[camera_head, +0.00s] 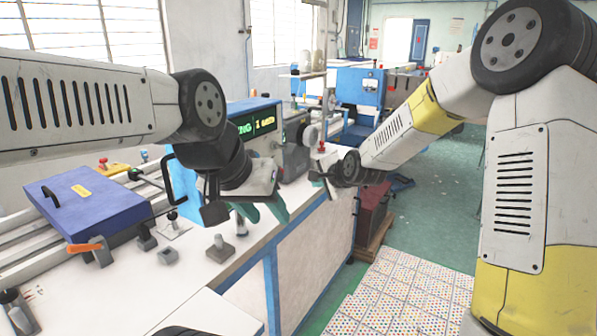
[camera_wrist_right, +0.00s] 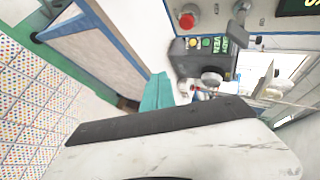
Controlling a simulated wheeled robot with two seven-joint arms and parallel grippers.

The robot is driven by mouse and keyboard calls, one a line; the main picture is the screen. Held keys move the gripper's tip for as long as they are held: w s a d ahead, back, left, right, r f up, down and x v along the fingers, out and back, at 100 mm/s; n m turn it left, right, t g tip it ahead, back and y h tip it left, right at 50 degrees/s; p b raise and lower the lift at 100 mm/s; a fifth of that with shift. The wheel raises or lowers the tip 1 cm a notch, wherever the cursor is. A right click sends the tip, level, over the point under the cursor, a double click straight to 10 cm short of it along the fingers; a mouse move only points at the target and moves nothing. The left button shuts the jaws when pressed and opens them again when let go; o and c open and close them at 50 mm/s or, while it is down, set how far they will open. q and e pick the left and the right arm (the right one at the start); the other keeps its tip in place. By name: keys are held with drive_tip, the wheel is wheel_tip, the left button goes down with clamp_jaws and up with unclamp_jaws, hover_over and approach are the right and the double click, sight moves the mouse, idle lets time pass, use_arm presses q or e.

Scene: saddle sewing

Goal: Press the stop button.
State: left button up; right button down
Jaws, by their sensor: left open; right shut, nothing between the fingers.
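A red mushroom-shaped button (camera_wrist_right: 187,20) shows near the top of the right wrist view, on a pale surface. Beside it is a dark control box (camera_wrist_right: 200,60) with small coloured buttons and a green label. I cannot read which button is marked stop. In the head view a small red knob (camera_head: 321,147) shows just above my right gripper (camera_head: 326,180). My right gripper is shut and empty, its teal fingertips (camera_wrist_right: 157,92) showing in the wrist view, apart from the red button. My left gripper (camera_head: 266,208) is open and empty above the white table's front edge.
The white table (camera_head: 195,262) carries a blue-purple case (camera_head: 85,203), small metal fixtures (camera_head: 219,249) and a machine with a green-lit display (camera_head: 255,124). A blue machine (camera_head: 360,88) stands behind. Patterned floor tiles (camera_head: 400,295) lie right of the table.

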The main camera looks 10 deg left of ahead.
drive_tip(key=w+a, duration=0.3)
drive_tip(key=a, duration=0.5)
drive_tip(key=shift+w, duration=0.15)
drive_tip(key=shift+a, duration=0.2)
idle(2.1)
drive_tip(key=shift+w+a, duration=0.15)
drive_tip(key=shift+a, duration=0.15)
drive_tip(key=shift+w+a, duration=0.2)
drive_tip(key=shift+a, duration=0.25)
idle(0.8)
drive_tip(key=shift+d, duration=0.15)
drive_tip(key=shift+s+d, duration=0.4)
drive_tip(key=shift+d, duration=0.25)
drive_tip(key=shift+s+d, duration=0.3)
drive_tip(key=shift+d, duration=0.5)
drive_tip(key=shift+s+d, duration=0.35)
drive_tip(key=shift+d, duration=0.4)
drive_tip(key=shift+s+d, duration=0.3)
drive_tip(key=shift+d, duration=0.5)
